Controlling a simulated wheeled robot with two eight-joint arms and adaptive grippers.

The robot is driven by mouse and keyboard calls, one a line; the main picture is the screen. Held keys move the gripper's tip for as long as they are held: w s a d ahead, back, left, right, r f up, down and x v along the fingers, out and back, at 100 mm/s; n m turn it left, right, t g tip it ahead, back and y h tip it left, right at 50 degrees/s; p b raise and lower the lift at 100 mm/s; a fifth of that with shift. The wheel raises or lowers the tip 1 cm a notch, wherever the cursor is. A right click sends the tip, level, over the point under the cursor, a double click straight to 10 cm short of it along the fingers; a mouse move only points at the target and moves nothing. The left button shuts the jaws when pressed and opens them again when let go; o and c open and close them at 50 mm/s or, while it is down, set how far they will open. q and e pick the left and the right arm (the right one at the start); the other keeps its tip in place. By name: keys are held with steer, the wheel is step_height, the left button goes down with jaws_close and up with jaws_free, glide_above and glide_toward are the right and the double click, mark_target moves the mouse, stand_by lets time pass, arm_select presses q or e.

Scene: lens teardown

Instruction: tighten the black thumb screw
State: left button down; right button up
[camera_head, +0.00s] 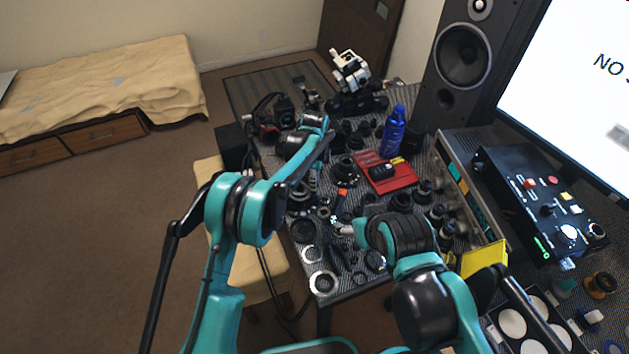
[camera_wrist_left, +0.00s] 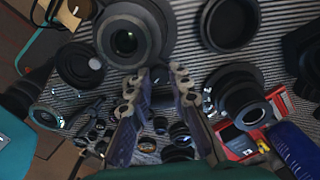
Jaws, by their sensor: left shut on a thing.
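My left gripper (camera_wrist_left: 158,78) shows in the left wrist view with its two jointed fingers reaching up the middle. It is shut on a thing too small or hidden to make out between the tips. A black lens-like part (camera_wrist_left: 130,40) is just beyond the fingertips; I cannot tell if they touch it. I cannot pick out the black thumb screw in either view. In the head view my left arm reaches over the table's left half. My right gripper (camera_head: 340,228) is low over the table's middle, partly hidden by its own wrist; its jaws are too small to read.
Many black lens parts and rings crowd the striped table mat (camera_wrist_left: 185,20). A red tray (camera_head: 400,184) and a blue bottle (camera_head: 393,132) stand right of my left arm. A black control box (camera_head: 530,195), a speaker (camera_head: 462,55) and a monitor (camera_head: 575,70) bound the right side.

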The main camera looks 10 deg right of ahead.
arm_select(q)
steer(key=shift+m, duration=0.5)
steer(key=c, duration=1.4)
jaws_free()
steer(key=shift+o, duration=0.2)
step_height(320, 180, up, 12)
